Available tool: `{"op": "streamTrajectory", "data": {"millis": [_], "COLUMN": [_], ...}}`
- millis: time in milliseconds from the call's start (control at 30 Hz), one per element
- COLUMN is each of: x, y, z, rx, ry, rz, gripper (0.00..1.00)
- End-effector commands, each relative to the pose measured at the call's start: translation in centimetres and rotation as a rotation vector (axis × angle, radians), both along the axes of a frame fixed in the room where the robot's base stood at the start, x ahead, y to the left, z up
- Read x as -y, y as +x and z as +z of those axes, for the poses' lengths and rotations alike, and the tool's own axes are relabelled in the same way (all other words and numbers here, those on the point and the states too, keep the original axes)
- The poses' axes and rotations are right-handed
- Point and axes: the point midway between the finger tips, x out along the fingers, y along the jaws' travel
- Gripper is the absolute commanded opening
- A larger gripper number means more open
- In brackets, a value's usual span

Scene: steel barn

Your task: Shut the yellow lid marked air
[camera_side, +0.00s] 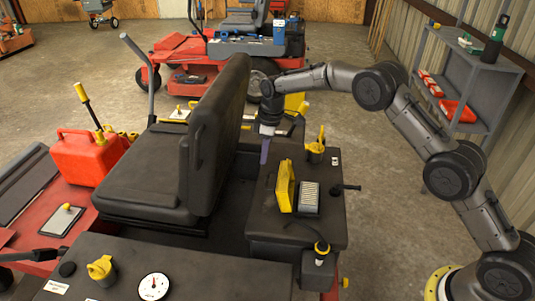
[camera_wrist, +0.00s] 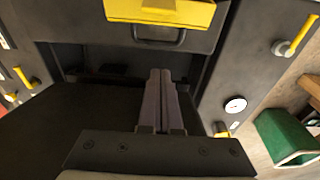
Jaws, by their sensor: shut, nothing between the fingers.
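The yellow lid (camera_side: 285,185) stands raised on the dark console to the right of the seat in the side view. Its marking cannot be read. A pale ribbed block (camera_side: 308,198) sits in the console right beside the lid. My gripper (camera_side: 265,152) is behind the console's far end, apart from the lid and to its upper left, pointing down. In the wrist view its two fingers (camera_wrist: 162,76) are together with nothing between them. A yellow panel (camera_wrist: 160,11) is cut off by the top edge there; I cannot tell whether it is the lid.
A yellow cap (camera_side: 315,147) and a black lever (camera_side: 346,187) stand on the console (camera_side: 270,218). The tall black seat back (camera_side: 222,125) rises left of my gripper. A yellow-topped knob (camera_side: 321,247) is at the console's near end. A grey shelf (camera_side: 475,80) stands at right.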

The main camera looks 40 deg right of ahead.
Motion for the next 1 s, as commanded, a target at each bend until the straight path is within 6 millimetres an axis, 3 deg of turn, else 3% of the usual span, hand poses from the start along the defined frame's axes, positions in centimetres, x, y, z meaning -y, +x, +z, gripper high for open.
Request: {"op": "streamTrajectory", "data": {"millis": [367, 633, 1000], "x": [-0.7, 1.6, 2.2], "y": [0.6, -1.6, -2.2], "z": [-7.6, -6.4, -6.3], "rx": [-0.004, -0.001, 0.0], "ry": [0.001, 0.001, 0.0], "rz": [0.0, -0.002, 0.0], "gripper": [0.0, 0.0, 0.0]}}
